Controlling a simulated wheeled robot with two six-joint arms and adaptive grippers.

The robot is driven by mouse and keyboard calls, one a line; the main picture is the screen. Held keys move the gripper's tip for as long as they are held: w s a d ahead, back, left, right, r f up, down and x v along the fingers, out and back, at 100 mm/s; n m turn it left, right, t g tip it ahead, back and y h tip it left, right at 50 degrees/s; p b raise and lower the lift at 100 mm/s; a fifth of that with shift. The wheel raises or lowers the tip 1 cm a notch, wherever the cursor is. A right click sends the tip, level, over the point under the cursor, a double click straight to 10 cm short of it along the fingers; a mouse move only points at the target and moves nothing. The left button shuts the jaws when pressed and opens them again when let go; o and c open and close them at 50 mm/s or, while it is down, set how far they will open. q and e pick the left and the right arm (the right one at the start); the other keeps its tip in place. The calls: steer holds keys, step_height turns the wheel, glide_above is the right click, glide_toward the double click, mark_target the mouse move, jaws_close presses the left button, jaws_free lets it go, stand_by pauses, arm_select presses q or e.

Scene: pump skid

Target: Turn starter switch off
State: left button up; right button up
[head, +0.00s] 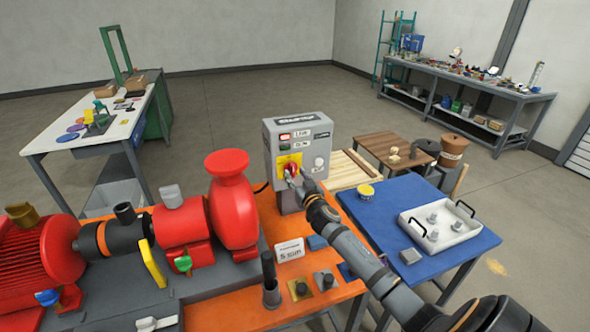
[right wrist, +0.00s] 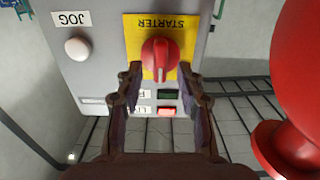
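The starter switch is a red rotary knob (head: 292,169) on a yellow plate on the front of a grey control box (head: 297,135). In the right wrist view the knob (right wrist: 160,62) sits on the yellow "STARTER" plate (right wrist: 183,28), which appears upside down. Its raised grip looks roughly vertical there. My right gripper (head: 293,182) is at the box front. In the wrist view its two fingertips (right wrist: 160,75) are apart, one on each side of the knob, with small gaps showing. In the head view the gripper partly hides the knob. My left gripper is not in view.
A white "JOG" button (right wrist: 77,49) is beside the plate. A red pump (head: 231,200) stands close left of the box on the orange bench (head: 222,317). A blue table (head: 385,205) with a white tray (head: 441,240) is at right, under my right arm.

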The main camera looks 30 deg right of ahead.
steer(key=shift+w+d, duration=0.15)
steer(key=shift+w, duration=0.45)
jaws_close()
steer(key=shift+n, duration=0.3)
steer(key=n, duration=0.3)
steer(key=shift+n, duration=0.3)
steer(key=n, duration=0.4)
steer(key=shift+a+f+n, duration=0.1)
steer(key=shift+a+n, duration=0.1)
steer(key=shift+n, duration=0.1)
steer(key=n+p, duration=0.1)
steer(key=n, duration=0.7)
steer(key=shift+f+n+p, duration=0.2)
steer(key=shift+n+p, duration=0.1)
steer(key=shift+p, duration=0.1)
steer(key=shift+n, duration=0.3)
